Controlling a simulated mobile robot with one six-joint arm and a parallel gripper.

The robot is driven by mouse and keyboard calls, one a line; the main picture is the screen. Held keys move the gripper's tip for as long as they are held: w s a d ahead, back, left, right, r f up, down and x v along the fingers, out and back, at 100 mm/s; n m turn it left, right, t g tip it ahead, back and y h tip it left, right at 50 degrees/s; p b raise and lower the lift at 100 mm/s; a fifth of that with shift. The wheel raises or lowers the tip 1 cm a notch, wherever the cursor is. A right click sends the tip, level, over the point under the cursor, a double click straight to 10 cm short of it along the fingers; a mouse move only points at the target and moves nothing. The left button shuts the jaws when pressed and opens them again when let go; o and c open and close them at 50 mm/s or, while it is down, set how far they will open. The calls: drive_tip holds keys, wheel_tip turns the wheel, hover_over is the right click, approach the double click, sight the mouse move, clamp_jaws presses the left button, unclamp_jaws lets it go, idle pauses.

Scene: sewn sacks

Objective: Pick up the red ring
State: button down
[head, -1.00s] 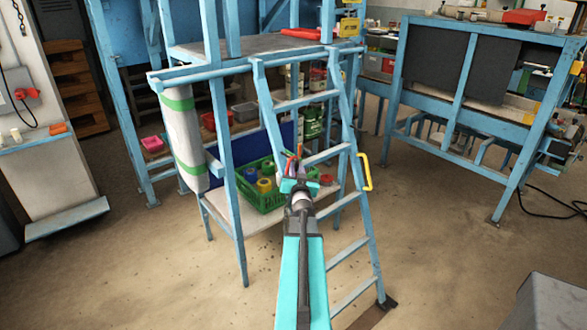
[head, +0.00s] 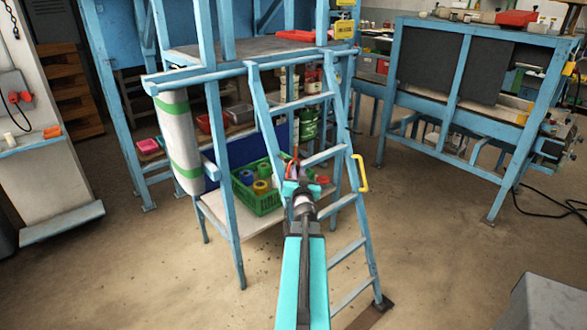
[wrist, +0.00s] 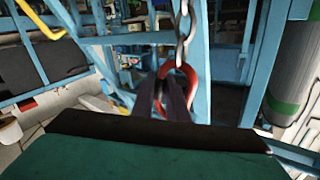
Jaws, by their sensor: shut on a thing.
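The red ring (wrist: 190,72) is a loop with a metal chain (wrist: 184,28) linked to it, in the upper middle of the wrist view. My gripper (wrist: 168,95) has its dark fingers closed at the ring's lower left side in that view. The fingers hide part of the loop. In the head view my gripper (head: 296,172) is in front of the blue ladder, with a small bit of red at its tip. The ring's full outline is too small to make out there.
A blue ladder (head: 336,202) with a yellow handle (head: 361,173) stands right by my gripper. Behind it, a low shelf (head: 262,226) bears a green crate (head: 256,204) with several coloured rolls. A white roll with green bands (head: 181,140) hangs left. Open floor lies in front.

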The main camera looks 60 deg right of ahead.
drive_tip(key=s+a+p, duration=0.2)
drive_tip(key=s+p, duration=0.4)
drive_tip(key=s, duration=0.1)
drive_tip(key=s+a+p, duration=0.2)
drive_tip(key=s+p, duration=0.4)
drive_tip(key=s, duration=0.1)
drive_tip(key=shift+a, duration=0.25)
drive_tip(key=shift+s, duration=0.1)
idle(0.6)
